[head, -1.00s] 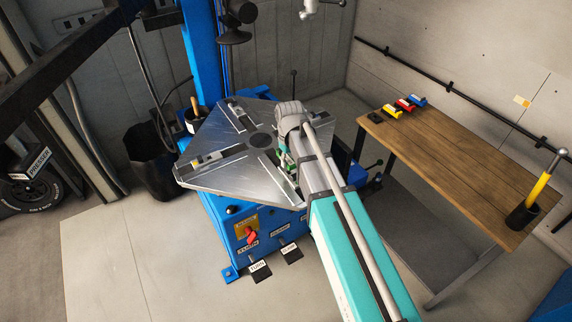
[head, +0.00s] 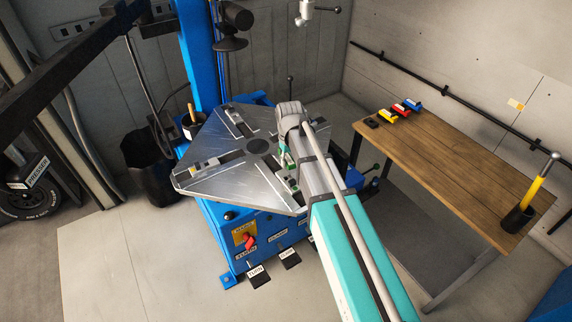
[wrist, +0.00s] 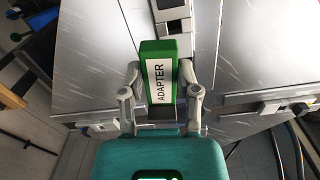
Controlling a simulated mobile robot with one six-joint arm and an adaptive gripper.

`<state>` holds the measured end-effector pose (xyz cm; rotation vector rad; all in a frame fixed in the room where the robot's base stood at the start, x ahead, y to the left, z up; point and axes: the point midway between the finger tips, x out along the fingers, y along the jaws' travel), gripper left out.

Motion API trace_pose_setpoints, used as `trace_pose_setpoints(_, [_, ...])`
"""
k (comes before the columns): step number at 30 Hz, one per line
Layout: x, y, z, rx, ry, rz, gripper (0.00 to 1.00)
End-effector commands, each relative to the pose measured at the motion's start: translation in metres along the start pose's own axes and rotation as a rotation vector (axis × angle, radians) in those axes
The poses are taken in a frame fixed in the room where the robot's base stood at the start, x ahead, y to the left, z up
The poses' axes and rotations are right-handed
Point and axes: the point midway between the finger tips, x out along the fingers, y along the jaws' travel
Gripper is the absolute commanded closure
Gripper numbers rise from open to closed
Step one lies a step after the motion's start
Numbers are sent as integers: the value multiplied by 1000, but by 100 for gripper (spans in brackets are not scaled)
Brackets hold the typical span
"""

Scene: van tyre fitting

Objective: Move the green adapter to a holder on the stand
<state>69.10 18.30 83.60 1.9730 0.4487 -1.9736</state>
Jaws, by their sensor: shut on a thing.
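The green adapter (wrist: 157,75), with a white label reading ADAPTER, is between the two fingers of my gripper (wrist: 160,92), which is shut on it. In the head view the adapter (head: 284,159) is partly hidden by my arm, above the right part of the metal turntable (head: 215,140). I cannot tell whether it touches the turntable. On the wooden stand (head: 450,165) at the right, a dark holder (head: 371,122) with nothing on it sits at the left end of a row. Beside it are yellow (head: 387,115), red (head: 400,109) and blue (head: 413,104) pieces.
A clamp jaw (wrist: 172,10) of the turntable is just past the adapter in the wrist view. A blue column (head: 197,55) rises behind the turntable. A black cup (head: 518,218) with a yellow-handled tool stands at the stand's near right. The stand's middle is clear.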

Motion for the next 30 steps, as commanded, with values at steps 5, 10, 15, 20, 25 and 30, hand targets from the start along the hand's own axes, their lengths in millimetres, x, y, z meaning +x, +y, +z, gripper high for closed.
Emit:
trace_pose_setpoints(5, [-1,26,-22,192,0,0,100])
trace_pose_setpoints(10, [-2,55,-42,414,0,0,100])
trace_pose_setpoints(15, [-2,85,-60,639,0,0,100])
trace_pose_setpoints(20, [-3,115,-76,851,0,0,100])
trace_pose_setpoints(25, [-4,148,-92,1076,0,0,100])
trace_pose_setpoints(30, [-4,183,-106,1301,0,0,100])
